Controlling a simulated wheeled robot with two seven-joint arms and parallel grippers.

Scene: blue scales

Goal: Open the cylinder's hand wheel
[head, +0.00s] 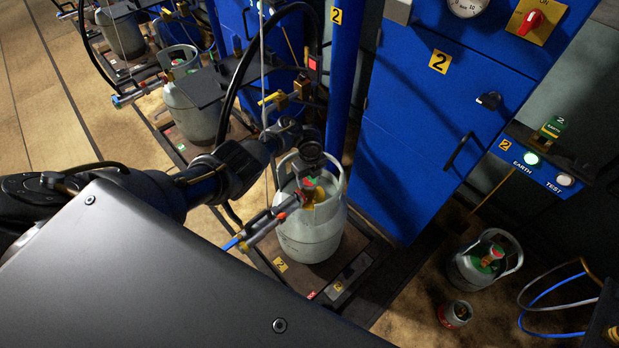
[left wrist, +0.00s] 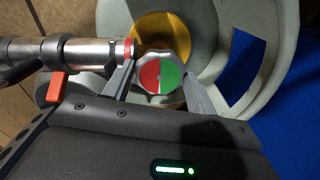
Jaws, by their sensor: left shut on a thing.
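A grey gas cylinder (head: 309,236) stands upright on the scale marked 2 (head: 283,266). Its hand wheel, a lobed grey knob with a red and green face, shows in the left wrist view (left wrist: 160,77) above a yellow collar (left wrist: 163,32). My left gripper (left wrist: 158,84) is around the wheel, one finger on each side, shut on it. In the head view my left gripper (head: 311,160) reaches over the cylinder's collar from above and partly hides the wheel. A filling connector (head: 262,222) with a hose is attached at the valve, left of the wheel. My right gripper is not visible.
A tall blue cabinet (head: 425,140) and a blue post (head: 343,70) stand just behind the cylinder. A second grey cylinder (head: 484,263) and a small one (head: 455,314) stand on the floor at the right. Other cylinders on scales (head: 195,112) stand at the upper left.

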